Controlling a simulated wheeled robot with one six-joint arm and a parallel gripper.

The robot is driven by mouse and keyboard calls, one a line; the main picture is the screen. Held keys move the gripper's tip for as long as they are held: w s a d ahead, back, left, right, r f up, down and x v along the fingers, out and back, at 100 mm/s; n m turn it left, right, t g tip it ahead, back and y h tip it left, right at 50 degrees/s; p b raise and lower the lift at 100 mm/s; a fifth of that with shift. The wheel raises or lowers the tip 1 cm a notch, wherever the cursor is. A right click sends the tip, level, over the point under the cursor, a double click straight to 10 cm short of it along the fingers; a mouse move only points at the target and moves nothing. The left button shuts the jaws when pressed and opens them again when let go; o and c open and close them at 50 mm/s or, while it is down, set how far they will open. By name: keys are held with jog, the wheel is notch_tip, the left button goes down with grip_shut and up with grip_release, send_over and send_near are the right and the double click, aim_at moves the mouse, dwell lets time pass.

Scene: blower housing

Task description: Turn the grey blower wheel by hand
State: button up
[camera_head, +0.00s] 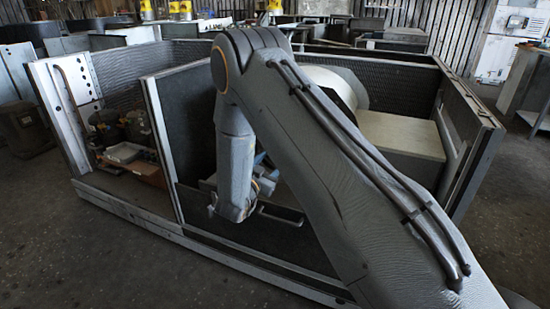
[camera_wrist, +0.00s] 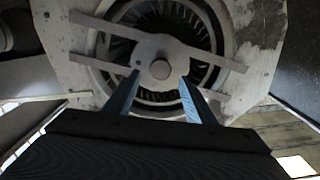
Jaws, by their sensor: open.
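The grey blower wheel (camera_wrist: 204,70) shows in the wrist view as a ring of dark vanes inside a round opening in a pale, worn housing plate (camera_wrist: 262,30). A round hub plate (camera_wrist: 160,48) and flat struts cross in front of it and hide part of the wheel. I cannot tell whether the fingers touch anything. In the head view my arm hides the wheel and most of the gripper.
In the head view, a dark-panelled metal enclosure (camera_head: 185,125) surrounds the work area. A pale curved casing (camera_head: 345,85) and a light box (camera_head: 400,135) stand inside it. Parts lie in its left bay. Dark panels flank the opening in the wrist view. The floor (camera_head: 60,240) in front is clear.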

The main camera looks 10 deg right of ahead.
jog(key=shift+x, duration=1.95)
jog(key=c, duration=1.3)
jog(key=shift+a, duration=0.15)
grip_shut()
